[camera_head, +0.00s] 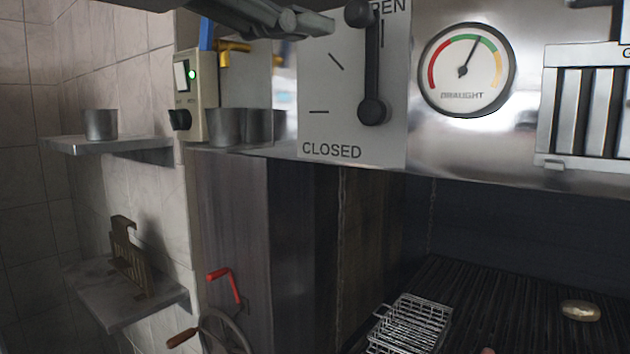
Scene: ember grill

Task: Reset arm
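My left gripper (310,22) shows at the top edge, coming in from the upper left with its fingers pointing right. It is cut off by the frame, and the gap between its fingers is not clear. Its tip is close to the black damper lever (372,65) in the picture; I cannot tell whether they touch. The lever stands upright on a white plate (325,115), its top knob near the partly hidden OPEN mark and its pivot below, above CLOSED. My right gripper is not seen clearly; a dark piece at the top right corner is unidentified.
A draught gauge (466,70) points near green. A control box (192,95) has a green light.

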